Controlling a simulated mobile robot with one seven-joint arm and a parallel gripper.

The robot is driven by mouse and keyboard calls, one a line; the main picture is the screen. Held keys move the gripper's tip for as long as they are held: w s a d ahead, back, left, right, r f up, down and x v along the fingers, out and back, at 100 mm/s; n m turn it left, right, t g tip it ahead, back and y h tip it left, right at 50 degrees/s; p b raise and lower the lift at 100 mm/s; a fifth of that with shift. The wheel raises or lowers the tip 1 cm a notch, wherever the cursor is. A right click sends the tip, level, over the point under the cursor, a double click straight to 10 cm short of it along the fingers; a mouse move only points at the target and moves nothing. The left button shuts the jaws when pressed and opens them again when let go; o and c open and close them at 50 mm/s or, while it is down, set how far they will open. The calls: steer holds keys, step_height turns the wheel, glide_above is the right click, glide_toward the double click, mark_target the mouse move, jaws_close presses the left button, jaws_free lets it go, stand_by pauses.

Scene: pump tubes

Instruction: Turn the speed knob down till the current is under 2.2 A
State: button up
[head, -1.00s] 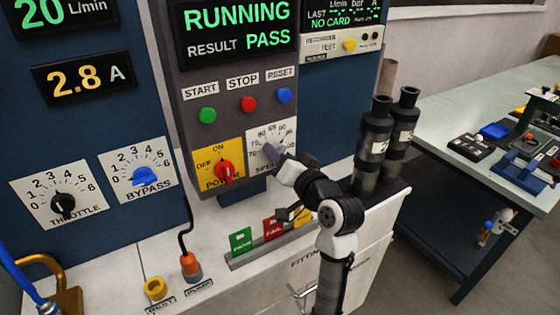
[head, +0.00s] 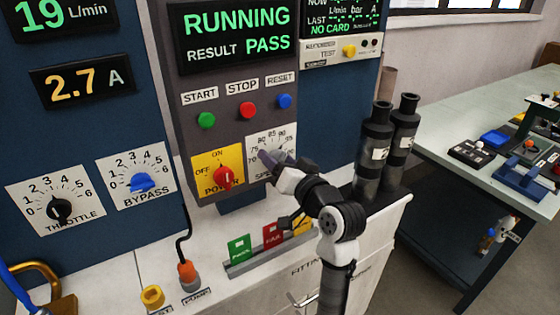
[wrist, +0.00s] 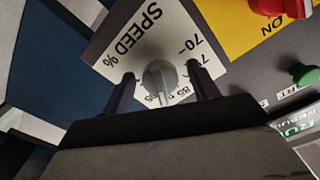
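The speed knob (wrist: 158,80) is grey and sits on a white dial plate (wrist: 150,35) marked SPEED %. In the wrist view it lies between the two dark fingers of my gripper (wrist: 160,70), with a gap on each side. My gripper is open around it. The current display (head: 78,84) reads 2.7 A.
The red power knob (head: 224,177) is close left of the dial. Green start (head: 206,120), red stop (head: 243,109) and blue reset (head: 284,101) buttons sit above. The flow display (head: 60,14) reads 19 L/min. Black cylinders (head: 376,145) stand right of my arm.

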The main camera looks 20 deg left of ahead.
steer(key=b+v, duration=0.3)
steer(key=v, duration=1)
steer(key=shift+s+d, duration=0.25)
